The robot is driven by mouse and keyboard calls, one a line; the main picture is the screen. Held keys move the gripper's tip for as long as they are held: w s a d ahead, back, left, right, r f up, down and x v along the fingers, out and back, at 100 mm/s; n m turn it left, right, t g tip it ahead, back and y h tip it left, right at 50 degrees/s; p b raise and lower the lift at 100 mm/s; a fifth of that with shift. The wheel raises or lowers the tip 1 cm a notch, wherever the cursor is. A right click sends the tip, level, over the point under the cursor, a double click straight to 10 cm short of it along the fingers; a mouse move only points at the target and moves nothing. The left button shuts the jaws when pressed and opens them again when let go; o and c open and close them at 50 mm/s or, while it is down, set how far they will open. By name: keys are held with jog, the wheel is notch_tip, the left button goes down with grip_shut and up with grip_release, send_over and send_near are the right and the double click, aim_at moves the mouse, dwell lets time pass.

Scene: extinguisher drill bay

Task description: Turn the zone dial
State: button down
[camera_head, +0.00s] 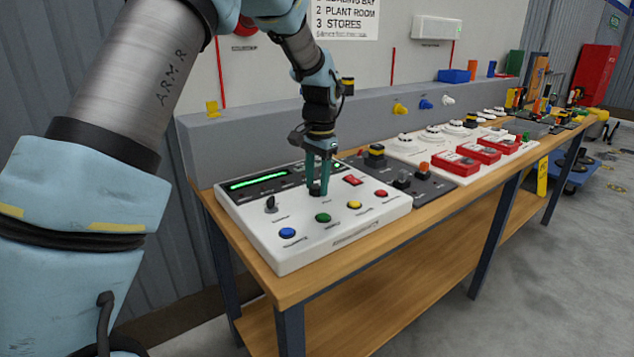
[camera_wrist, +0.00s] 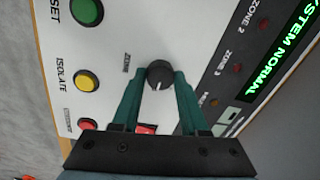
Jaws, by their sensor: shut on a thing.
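The zone dial (camera_wrist: 160,74) is a round black knob with a light pointer line, on a white control panel (camera_head: 372,203). In the wrist view it sits between the two teal fingers of my gripper (camera_wrist: 160,80), with a finger against each side. In the head view my gripper (camera_head: 318,190) points down onto the panel and hides the dial. The pointer line shows at the knob's side nearest the gripper's palm. My gripper is shut on the dial.
The panel also has a black key switch (camera_head: 270,204), a blue button (camera_head: 287,233), a green button (camera_head: 323,217), a yellow button (camera_head: 354,205), a red button (camera_head: 381,193) and a red rocker switch (camera_head: 353,180). Red-based call points (camera_head: 455,163) stand on the bench to the right.

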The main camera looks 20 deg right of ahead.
jog(key=shift+n, duration=0.3)
jog(key=n+p, duration=0.1)
jog(key=n, duration=0.3)
jog(key=shift+d, duration=0.1)
jog(key=shift+n+p, duration=0.5)
jog(key=shift+n, duration=1.5)
jog(key=shift+w, duration=0.1)
jog(key=shift+c, duration=2.2)
grip_release()
notch_tip(320, 180, up, 11)
jog(key=b, duration=0.2)
jog(key=shift+d, duration=0.3)
jog(key=shift+a+f, duration=0.1)
jog(key=shift+f, duration=0.05)
